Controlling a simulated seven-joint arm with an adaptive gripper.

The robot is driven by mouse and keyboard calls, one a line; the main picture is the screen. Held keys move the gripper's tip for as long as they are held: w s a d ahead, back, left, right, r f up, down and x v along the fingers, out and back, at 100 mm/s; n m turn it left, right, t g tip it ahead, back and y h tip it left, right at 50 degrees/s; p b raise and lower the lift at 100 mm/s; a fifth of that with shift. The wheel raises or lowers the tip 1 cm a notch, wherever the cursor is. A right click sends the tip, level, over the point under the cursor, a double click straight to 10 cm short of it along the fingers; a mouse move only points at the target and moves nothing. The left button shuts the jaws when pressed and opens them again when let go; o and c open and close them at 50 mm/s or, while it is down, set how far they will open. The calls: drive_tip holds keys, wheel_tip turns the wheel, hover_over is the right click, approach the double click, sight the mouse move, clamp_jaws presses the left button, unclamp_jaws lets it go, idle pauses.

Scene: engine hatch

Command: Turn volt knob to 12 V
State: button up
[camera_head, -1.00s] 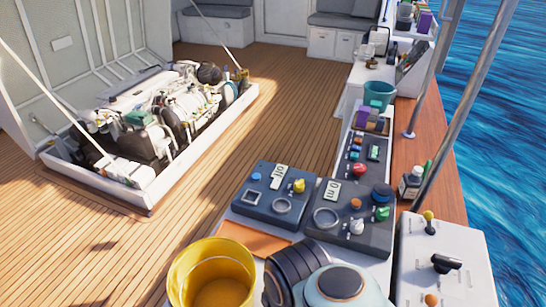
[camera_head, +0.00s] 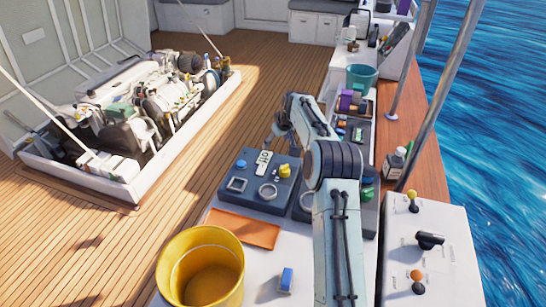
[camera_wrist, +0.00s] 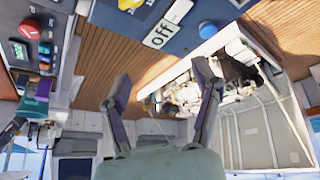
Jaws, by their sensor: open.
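The left dark control panel (camera_head: 256,203) has a tilted white label (camera_head: 263,162), a yellow knob (camera_head: 285,171), a blue button (camera_head: 240,164), a square frame and a round ring. I cannot tell which knob is the volt knob; no volt scale is readable. In the head view my arm hides much of the right panel (camera_head: 370,215).
A yellow bucket (camera_head: 202,265), an orange mat (camera_head: 243,229) and a small blue block (camera_head: 286,278) are on the near counter. A white lever box (camera_head: 440,260) stands right. The open engine hatch (camera_head: 130,125) lies left. A teal bucket (camera_head: 360,77) stands farther back.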

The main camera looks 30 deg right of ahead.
drive_tip(key=m+g, duration=0.1)
hover_over(285, 168)
drive_tip(key=s, duration=0.2)
wheel_tip(285, 168, down, 7)
drive_tip(key=shift+d+r, duration=0.1)
drive_tip(key=x, duration=0.5)
drive_tip(key=shift+w+f, duration=0.1)
drive_tip(key=shift+f, duration=0.3)
drive_tip(key=c, duration=1.1)
